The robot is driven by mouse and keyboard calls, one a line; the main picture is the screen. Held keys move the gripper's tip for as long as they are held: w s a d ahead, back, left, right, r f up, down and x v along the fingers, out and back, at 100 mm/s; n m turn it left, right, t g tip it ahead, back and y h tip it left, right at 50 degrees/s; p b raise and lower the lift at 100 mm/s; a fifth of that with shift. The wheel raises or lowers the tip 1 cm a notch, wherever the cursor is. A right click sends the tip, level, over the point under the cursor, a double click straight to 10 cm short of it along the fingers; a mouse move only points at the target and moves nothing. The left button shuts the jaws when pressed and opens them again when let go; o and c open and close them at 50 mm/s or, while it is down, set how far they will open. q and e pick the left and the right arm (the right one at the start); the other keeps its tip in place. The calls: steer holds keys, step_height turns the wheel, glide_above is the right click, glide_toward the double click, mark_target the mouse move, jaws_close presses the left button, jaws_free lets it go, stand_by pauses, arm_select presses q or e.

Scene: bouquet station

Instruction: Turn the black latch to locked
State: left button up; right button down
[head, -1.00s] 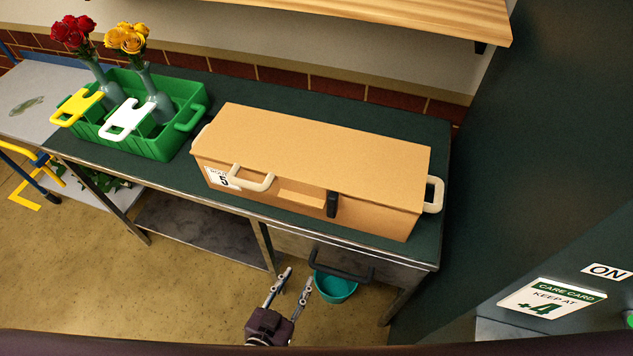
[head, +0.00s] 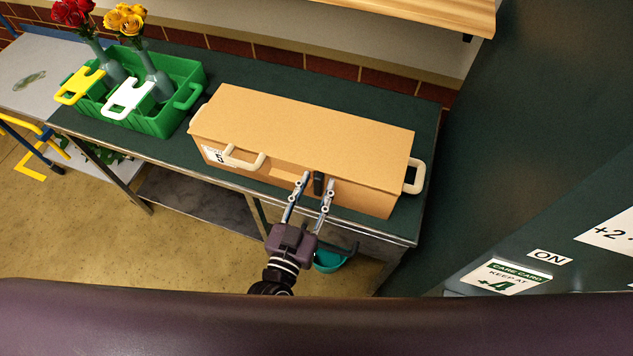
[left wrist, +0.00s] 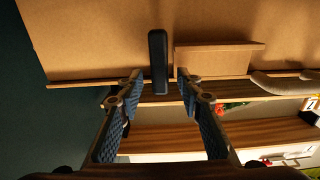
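The black latch (head: 318,183) is a short upright bar on the front of the closed tan box (head: 300,130). In the left wrist view the latch (left wrist: 158,62) stands out from the box front, its end between the tips of my open fingers. My left gripper (head: 318,182) is open at the box front, with one finger on each side of the latch. In the left wrist view there are gaps between the latch and both fingers of the left gripper (left wrist: 158,80). My right gripper is not in view.
A green crate (head: 160,122) with roses in vases stands left of the box on the dark green bench (head: 285,75). The box has pale handles, one on the front (head: 243,160) and one at the right end (head: 414,177). A teal bucket (head: 328,262) is below the bench.

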arm_select(q)
steer(key=shift+w, duration=0.2)
steer(key=shift+c, duration=0.3)
jaws_close()
steer(key=shift+a+f+n, duration=0.1)
steer(key=shift+a+n, duration=0.05)
steer(key=shift+n, duration=0.75)
steer(key=shift+a+n, duration=0.15)
steer(key=shift+n, duration=0.75)
steer(key=shift+w+a+f+n, duration=0.1)
steer(key=shift+n, duration=0.7)
steer(key=shift+w+a+n, duration=0.1)
steer(key=shift+n, duration=0.7)
steer(key=shift+o, duration=0.3)
jaws_free()
